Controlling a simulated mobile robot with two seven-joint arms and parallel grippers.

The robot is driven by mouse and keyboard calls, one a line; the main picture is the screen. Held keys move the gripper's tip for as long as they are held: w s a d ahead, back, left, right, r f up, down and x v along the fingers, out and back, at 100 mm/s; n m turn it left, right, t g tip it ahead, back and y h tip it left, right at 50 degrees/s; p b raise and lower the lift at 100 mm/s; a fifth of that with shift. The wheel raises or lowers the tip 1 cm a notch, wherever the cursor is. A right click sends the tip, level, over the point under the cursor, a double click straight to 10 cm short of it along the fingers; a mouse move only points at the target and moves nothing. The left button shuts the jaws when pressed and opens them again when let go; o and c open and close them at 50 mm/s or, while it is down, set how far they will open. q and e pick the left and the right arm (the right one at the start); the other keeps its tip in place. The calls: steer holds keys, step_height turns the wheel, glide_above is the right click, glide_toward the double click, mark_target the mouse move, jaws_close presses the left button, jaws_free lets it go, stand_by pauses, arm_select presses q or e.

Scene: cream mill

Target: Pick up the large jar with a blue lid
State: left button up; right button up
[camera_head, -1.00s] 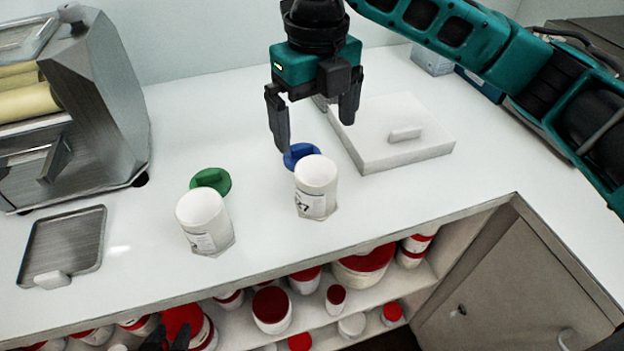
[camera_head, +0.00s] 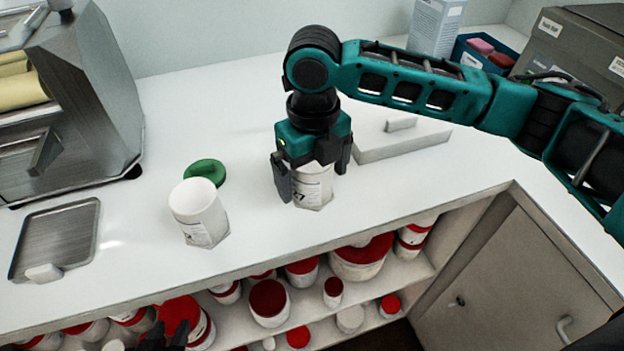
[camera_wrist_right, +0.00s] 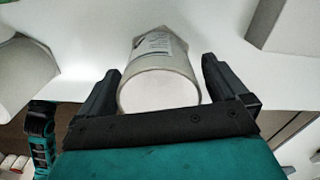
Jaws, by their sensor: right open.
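A white jar with a label (camera_head: 314,190) stands on the counter beneath my right gripper (camera_head: 313,181). The open fingers reach down on either side of its upper part. In the right wrist view the jar (camera_wrist_right: 158,88) sits between the two fingers (camera_wrist_right: 162,68), with a visible gap at the right finger. The blue lid piece behind this jar is hidden now by the gripper. A second white jar (camera_head: 199,212) stands to the left, with a green lid piece (camera_head: 205,172) behind it. My left gripper (camera_head: 167,338) shows only as dark fingertips at the bottom edge.
A metal tray (camera_head: 57,240) and a steel machine (camera_head: 75,110) are at the left. A white block (camera_head: 415,143) lies behind the right gripper. Shelves under the counter hold several red-lidded jars (camera_head: 270,304). The counter between the two jars is clear.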

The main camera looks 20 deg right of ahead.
steer(key=shift+c, duration=0.2)
steer(key=c, duration=1)
steer(key=shift+o, duration=0.2)
steer(key=shift+r, duration=0.15)
step_height(320, 180, up, 20)
steer(key=p, duration=0.3)
steer(key=d+f+m, duration=0.1)
steer(key=f+m, duration=0.1)
steer(key=m, duration=0.4)
steer(key=d+f+m, duration=0.1)
steer(key=f+m, duration=0.2)
steer(key=m, duration=0.4)
steer(key=d+f+m, duration=0.1)
steer(key=f+m, duration=0.2)
steer(key=m, duration=0.3)
steer(key=shift+w+d+f+m, duration=0.1)
steer(key=shift+w+m, duration=0.25)
steer(key=shift+m, duration=0.05)
steer(key=d+f+m, duration=0.2)
steer(key=f+m, duration=0.1)
steer(key=m, duration=0.6)
steer(key=s+d+f+m, duration=0.1)
steer(key=f+m, duration=0.3)
steer(key=m, duration=0.6)
steer(key=shift+d, duration=0.4)
